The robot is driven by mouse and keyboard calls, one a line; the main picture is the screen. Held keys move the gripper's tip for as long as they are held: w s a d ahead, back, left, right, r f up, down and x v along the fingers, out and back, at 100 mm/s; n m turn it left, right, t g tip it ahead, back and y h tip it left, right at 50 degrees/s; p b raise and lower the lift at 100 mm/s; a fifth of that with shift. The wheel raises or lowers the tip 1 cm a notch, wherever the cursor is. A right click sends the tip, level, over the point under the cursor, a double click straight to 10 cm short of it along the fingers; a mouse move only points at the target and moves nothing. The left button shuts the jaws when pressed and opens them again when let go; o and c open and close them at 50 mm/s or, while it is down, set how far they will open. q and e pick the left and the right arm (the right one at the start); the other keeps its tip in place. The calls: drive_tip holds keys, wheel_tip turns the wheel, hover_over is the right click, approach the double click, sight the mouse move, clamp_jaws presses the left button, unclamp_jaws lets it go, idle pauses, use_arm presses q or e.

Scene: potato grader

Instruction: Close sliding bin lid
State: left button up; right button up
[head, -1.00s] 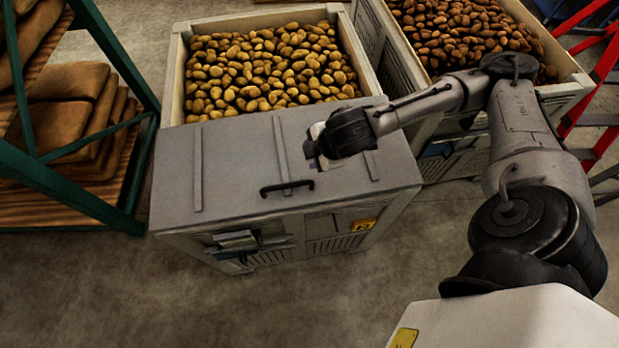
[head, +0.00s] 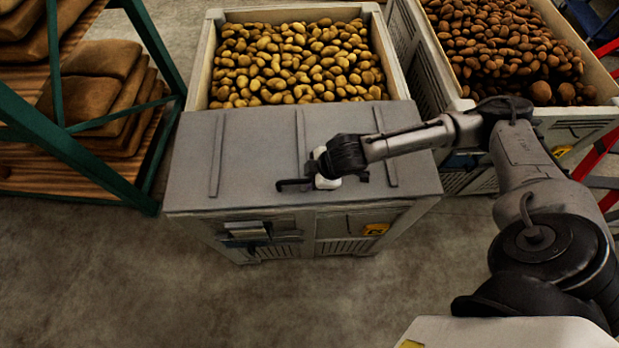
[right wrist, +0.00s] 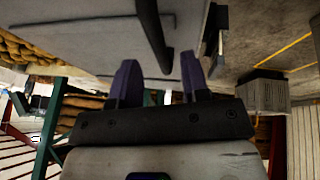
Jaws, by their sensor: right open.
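The grey sliding lid (head: 255,150) covers the front part of a bin (head: 203,75). The back part is open and shows yellow potatoes (head: 295,60). A black bar handle (head: 290,186) sits near the lid's front edge. My right gripper (head: 318,172) is over the lid at the right end of the handle and hides that end. In the right wrist view, the open fingers (right wrist: 160,80) are apart, with the black handle (right wrist: 154,35) running to the gap between them. I cannot tell whether they touch it. My left gripper is not in view.
A second bin of brown potatoes (head: 500,45) stands close on the right. A green-framed rack (head: 150,50) with stacked brown sacks (head: 105,85) stands on the left. Red rails (head: 598,170) are at the far right. The concrete floor (head: 300,290) in front is clear.

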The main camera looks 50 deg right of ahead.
drive_tip(key=shift+x, duration=1.45)
clamp_jaws()
